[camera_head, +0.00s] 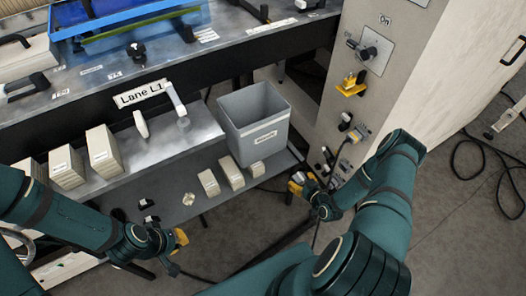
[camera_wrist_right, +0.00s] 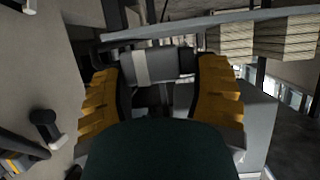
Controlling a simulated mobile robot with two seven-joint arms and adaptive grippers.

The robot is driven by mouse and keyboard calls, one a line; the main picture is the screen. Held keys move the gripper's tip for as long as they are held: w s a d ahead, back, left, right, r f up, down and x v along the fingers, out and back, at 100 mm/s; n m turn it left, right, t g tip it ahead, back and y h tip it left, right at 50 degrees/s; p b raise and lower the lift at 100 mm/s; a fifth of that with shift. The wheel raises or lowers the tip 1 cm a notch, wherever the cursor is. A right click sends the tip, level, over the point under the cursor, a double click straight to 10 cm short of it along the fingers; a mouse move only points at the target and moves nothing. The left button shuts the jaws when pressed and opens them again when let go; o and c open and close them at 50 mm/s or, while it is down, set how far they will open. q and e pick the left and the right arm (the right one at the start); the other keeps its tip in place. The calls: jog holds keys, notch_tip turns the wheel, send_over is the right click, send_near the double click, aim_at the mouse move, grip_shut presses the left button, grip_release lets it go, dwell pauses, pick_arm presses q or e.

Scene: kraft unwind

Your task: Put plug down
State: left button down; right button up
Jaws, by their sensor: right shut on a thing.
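My right gripper (camera_head: 301,183) is in front of the cabinet's lower side, close to the right end of the low shelf (camera_head: 200,195). In the right wrist view its yellow fingers (camera_wrist_right: 160,85) are closed on the sides of a dark plug with a light grey band (camera_wrist_right: 142,68). The plug lies crosswise between the fingers, and in the head view it is mostly hidden. My left gripper (camera_head: 178,243) hangs in front of the shelf at lower left, away from the plug. Its finger gap is too small to judge.
A grey bin (camera_head: 238,133) stands on the shelf, with several small beige blocks (camera_head: 209,182) before it. A black cable (camera_head: 467,171) lies on the floor at right.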

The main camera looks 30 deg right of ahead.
jog(key=b, duration=0.2)
send_near(279, 157)
jog(key=w, duration=0.2)
jog(key=w+r, duration=0.1)
jog(key=w, duration=0.2)
jog(key=shift+w+a, duration=0.1)
jog(key=shift+a, duration=0.05)
jog(key=w, duration=0.3)
jog(key=shift+w+a+b, duration=0.1)
jog(key=shift+w+b, duration=0.2)
jog(key=shift+b, duration=0.05)
jog(key=shift+w+f+b, duration=0.35)
jog(key=shift+w+f, duration=0.1)
jog(key=shift+f, duration=0.2)
jog(key=shift+f, duration=0.15)
jog(key=o, duration=1.3)
